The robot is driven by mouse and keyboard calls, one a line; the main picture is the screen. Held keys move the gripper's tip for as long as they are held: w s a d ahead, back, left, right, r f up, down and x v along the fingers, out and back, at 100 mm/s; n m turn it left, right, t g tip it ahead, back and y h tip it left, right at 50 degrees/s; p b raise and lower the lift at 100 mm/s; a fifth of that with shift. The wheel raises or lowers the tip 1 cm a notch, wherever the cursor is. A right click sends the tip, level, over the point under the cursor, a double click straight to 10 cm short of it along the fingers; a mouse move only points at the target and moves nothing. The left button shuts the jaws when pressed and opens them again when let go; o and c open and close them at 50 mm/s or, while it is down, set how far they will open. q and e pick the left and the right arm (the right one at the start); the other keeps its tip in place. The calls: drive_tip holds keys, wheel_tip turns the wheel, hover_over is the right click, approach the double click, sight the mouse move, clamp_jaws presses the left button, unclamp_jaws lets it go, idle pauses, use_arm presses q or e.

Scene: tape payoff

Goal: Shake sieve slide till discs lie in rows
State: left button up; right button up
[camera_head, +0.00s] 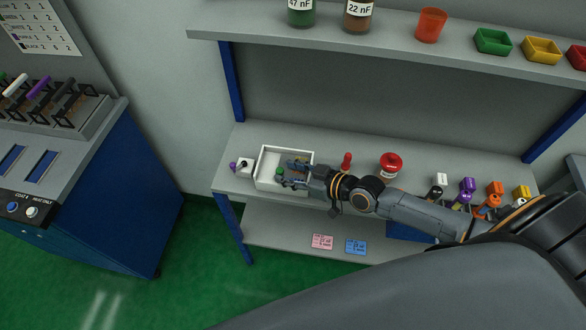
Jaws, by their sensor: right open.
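My right gripper (285,179) reaches in from the right over the white tray (261,165) on the bench, its fingers apart. A small green item (279,171) shows in the tray by the fingertips; it is too small to name. Blue and orange parts beside the fingers are too small to tell apart. I see nothing between the fingers. I cannot make out a sieve slide or discs in rows. My left gripper is not in view.
A small white box (245,166) stands left of the tray. A red-topped jar (390,165) and a red-handled item (347,160) stand behind my right arm. Several coloured tools (467,187) stand farther right. A blue cabinet (120,200) is at left, across open green floor.

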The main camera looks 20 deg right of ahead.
drive_tip(key=v, duration=1.2)
drive_tip(key=shift+f, duration=0.15)
idle(0.8)
